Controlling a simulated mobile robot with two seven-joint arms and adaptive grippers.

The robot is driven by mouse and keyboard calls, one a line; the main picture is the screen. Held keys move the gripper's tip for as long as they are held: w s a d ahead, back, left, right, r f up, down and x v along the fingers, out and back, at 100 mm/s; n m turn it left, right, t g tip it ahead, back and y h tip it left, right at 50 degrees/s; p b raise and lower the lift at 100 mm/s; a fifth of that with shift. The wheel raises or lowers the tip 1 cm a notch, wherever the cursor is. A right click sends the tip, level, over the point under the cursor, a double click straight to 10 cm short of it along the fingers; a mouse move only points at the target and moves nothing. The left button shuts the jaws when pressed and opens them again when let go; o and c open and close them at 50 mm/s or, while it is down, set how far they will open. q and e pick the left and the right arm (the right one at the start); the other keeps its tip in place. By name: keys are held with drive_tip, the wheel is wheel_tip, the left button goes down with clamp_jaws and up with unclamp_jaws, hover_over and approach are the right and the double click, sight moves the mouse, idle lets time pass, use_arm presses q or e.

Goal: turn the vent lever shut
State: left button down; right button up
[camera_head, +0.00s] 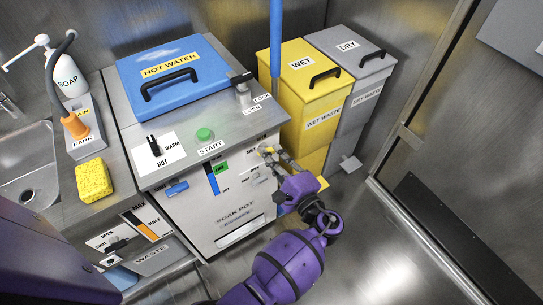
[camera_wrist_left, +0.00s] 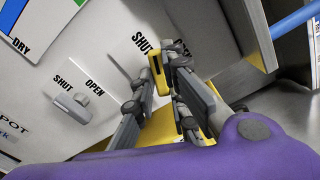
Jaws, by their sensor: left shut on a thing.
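My left gripper (camera_head: 269,153) reaches in from the lower right to the upper right of the white soak pot front (camera_head: 232,222). It is shut on a small lever, which I take to be the vent lever, mostly hidden between the fingers. How far the lever is turned cannot be told. A second, grey lever (camera_wrist_left: 73,108) with "SHUT" and "OPEN" labels sits on the same panel, apart from the fingers. My right gripper is not in view.
The blue hot water lid (camera_head: 172,78) and the green start button (camera_head: 204,134) are on the counter top. Yellow wet (camera_head: 302,100) and grey dry (camera_head: 365,75) waste bins stand just right of the pot. The floor at right is clear.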

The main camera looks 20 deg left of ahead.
use_arm(q)
drive_tip(key=n+b, duration=0.5)
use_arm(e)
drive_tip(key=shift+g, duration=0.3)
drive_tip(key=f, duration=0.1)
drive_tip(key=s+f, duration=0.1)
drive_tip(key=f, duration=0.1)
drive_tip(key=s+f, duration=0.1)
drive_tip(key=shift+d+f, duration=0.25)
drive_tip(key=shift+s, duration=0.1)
use_arm(q)
drive_tip(key=c, duration=1.8)
unclamp_jaws()
drive_tip(key=shift+o, duration=0.2)
drive_tip(key=v, duration=1.2)
